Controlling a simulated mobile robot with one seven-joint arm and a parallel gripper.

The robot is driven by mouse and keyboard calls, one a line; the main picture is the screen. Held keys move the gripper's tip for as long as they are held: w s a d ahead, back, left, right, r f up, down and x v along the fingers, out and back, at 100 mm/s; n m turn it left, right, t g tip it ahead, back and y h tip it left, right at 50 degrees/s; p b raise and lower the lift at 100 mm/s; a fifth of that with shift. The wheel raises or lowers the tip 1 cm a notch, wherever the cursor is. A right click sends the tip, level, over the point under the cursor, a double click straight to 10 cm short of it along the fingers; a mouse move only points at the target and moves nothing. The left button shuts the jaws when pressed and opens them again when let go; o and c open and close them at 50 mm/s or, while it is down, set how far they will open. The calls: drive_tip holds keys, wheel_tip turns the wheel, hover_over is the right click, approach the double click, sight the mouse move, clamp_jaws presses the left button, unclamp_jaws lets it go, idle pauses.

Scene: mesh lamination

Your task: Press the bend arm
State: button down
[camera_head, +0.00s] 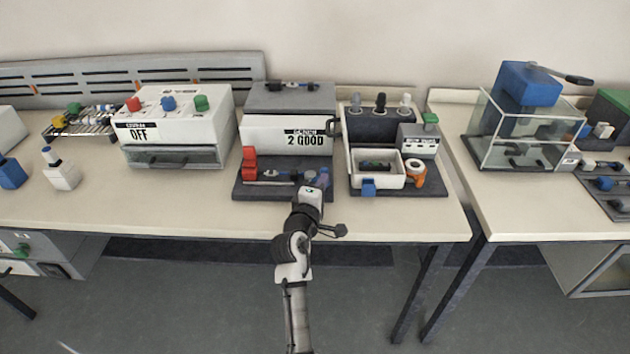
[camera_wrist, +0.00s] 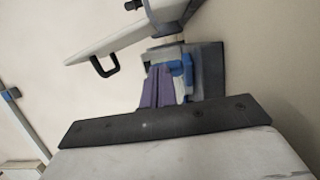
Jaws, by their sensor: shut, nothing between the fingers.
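A small bench fixture on a dark base (camera_head: 285,191) stands near the table's front edge. It has a red stacked block (camera_head: 249,160) at its left and a thin horizontal rod (camera_head: 280,174). A purple and blue part (camera_head: 323,176) is at its right end; I cannot tell for sure whether this is the bend arm. In the wrist view a purple upright piece (camera_wrist: 157,88) stands beside blue parts (camera_wrist: 184,70). My gripper (camera_head: 311,193) is shut and empty at the base's front right, close to the purple part. I cannot tell whether it touches; its fingertips are not clear.
A white box labelled 2 GOOD (camera_head: 285,134) with a dark side handle stands behind the fixture. A tray station (camera_head: 398,190) with a white bin is close on the right. A machine labelled OFF (camera_head: 178,125) stands left. Bare table (camera_head: 205,200) lies left of the fixture.

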drive_tip(key=shift+w+d+p, duration=0.3)
drive_tip(key=shift+w+d, duration=0.1)
drive_tip(key=shift+d, duration=0.25)
drive_tip(key=shift+w+d+p, duration=0.3)
drive_tip(key=shift+w+d, duration=0.05)
drive_tip(key=shift+d, duration=0.25)
drive_tip(key=shift+w+d, duration=0.5)
drive_tip(key=shift+w, duration=0.15)
drive_tip(key=shift+s, duration=0.1)
idle(0.6)
